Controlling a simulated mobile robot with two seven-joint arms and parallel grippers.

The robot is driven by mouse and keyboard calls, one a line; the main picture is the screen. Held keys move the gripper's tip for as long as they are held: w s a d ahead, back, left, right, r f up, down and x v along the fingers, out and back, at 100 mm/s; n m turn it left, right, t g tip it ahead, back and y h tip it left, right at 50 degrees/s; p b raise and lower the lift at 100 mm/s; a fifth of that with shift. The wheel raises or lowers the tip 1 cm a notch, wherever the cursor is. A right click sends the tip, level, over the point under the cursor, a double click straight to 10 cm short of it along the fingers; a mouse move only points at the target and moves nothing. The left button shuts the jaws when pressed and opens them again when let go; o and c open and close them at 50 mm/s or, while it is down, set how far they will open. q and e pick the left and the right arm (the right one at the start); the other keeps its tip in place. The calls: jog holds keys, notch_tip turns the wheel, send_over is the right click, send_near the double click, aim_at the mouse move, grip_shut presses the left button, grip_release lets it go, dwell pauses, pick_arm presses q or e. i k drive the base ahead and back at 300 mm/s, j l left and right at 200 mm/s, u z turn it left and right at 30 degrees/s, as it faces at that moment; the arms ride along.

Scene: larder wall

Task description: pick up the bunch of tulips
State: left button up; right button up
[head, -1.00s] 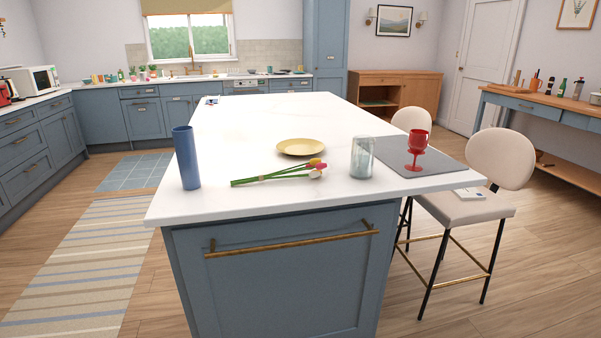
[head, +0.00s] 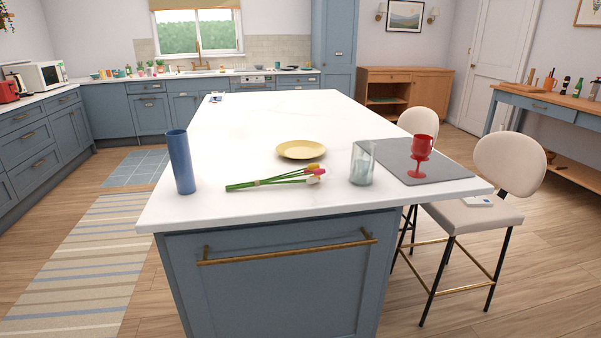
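The bunch of tulips (head: 277,179) lies flat near the front edge of the white island top (head: 230,207). Its green stems point left, with a tie around them, and its pink, yellow and white heads are at the right end. It lies between a tall blue vase (head: 181,162) on the left and a clear glass (head: 362,163) on the right, apart from both. Neither of my grippers is in view.
A yellow plate (head: 301,150) lies just behind the tulip heads. A red goblet (head: 420,158) stands on a grey mat (head: 437,171) at the right. Stools (head: 508,163) stand along the island's right side.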

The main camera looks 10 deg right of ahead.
aim_at(313, 168)
jog(key=i+l+u, duration=0.1)
jog(key=l, duration=0.35)
jog(key=i+l+u, duration=0.15)
jog(key=l, duration=0.3)
jog(key=i+l+u, duration=0.1)
jog(key=l, duration=0.35)
jog(key=i+l+u, duration=0.1)
jog(key=l, duration=0.35)
jog(key=i+l+u, duration=0.1)
jog(key=l, duration=0.4)
jog(key=i, duration=0.1)
